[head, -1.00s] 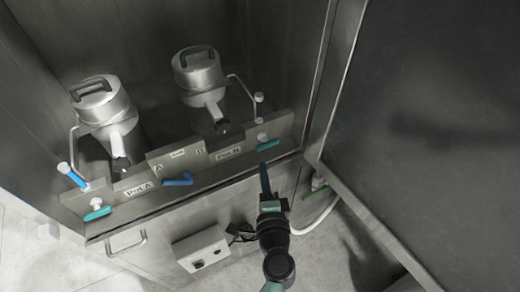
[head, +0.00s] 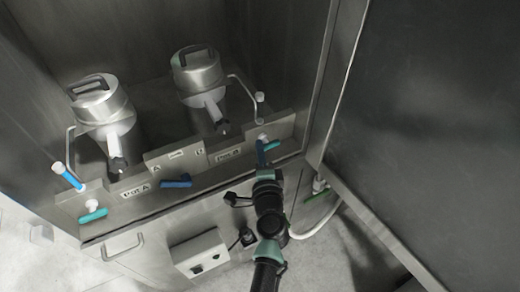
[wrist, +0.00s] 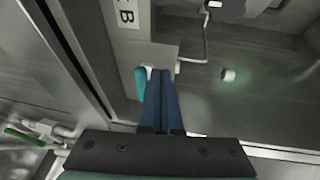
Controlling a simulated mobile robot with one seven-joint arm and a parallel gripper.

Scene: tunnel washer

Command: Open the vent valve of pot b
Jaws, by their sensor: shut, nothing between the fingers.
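Pot b (head: 198,75) is the right lidded metal pot in the head view, behind a panel labelled Pot B (head: 228,154). A teal lever (head: 271,146) sits at the right end of that panel, and it also shows in the wrist view (wrist: 140,84). A bent pipe (head: 240,82) with a white knob (head: 259,97) rises beside pot b. I cannot tell which part is the vent valve. My gripper (head: 261,143) is shut and empty, its blue fingers at the teal lever. In the wrist view the fingertips (wrist: 163,72) overlap the lever's right side; contact is unclear.
Pot a (head: 101,100) stands left, with a blue lever (head: 68,176) and a teal lever (head: 92,215). Another blue lever (head: 176,182) is on the middle panel. A control box (head: 200,254) juts from the front. A large dark panel (head: 440,110) stands close on the right.

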